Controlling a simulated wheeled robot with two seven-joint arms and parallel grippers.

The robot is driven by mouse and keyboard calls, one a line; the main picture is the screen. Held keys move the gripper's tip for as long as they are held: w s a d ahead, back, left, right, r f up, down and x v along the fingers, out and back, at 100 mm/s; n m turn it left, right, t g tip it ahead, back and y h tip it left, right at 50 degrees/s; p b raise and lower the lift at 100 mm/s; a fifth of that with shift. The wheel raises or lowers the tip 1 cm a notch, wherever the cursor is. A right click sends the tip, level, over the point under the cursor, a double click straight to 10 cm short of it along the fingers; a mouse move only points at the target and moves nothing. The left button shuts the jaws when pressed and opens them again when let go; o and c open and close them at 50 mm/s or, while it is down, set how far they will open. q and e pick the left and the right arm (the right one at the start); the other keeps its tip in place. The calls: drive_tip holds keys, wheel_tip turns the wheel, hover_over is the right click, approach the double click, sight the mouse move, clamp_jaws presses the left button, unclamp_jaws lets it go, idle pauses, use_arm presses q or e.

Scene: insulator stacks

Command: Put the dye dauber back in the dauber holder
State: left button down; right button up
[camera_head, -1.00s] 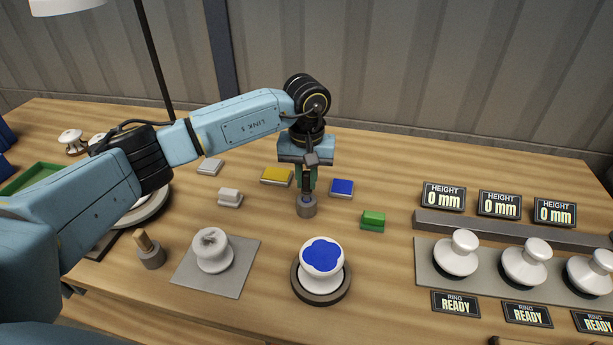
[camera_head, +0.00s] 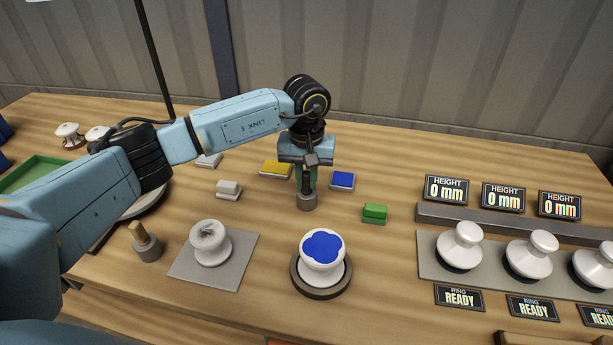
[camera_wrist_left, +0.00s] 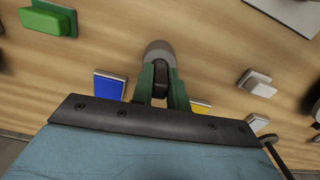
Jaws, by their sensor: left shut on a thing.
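My left gripper (camera_head: 306,178) points down over the table, its green fingers shut on the dark handle of the dye dauber (camera_head: 307,184). The dauber stands about upright. Its lower end is at the mouth of the small grey cylindrical dauber holder (camera_head: 307,202) and looks to be inside it; the tip is hidden. In the left wrist view the fingers (camera_wrist_left: 161,92) close around the dark dauber (camera_wrist_left: 161,75), with the grey holder (camera_wrist_left: 158,50) just beyond. My right gripper is not in view.
A blue pad (camera_head: 342,180), a yellow pad (camera_head: 276,169) and a green block (camera_head: 375,212) lie close to the holder. A white insulator with blue dye on top (camera_head: 322,247) stands in front on a round dark base. A wooden-handled tool (camera_head: 141,235) stands in another grey holder at left.

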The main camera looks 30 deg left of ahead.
use_arm(q)
drive_tip(key=c, duration=1.3)
unclamp_jaws()
wheel_tip(320, 180, up, 13)
drive_tip(key=shift+r, duration=0.15)
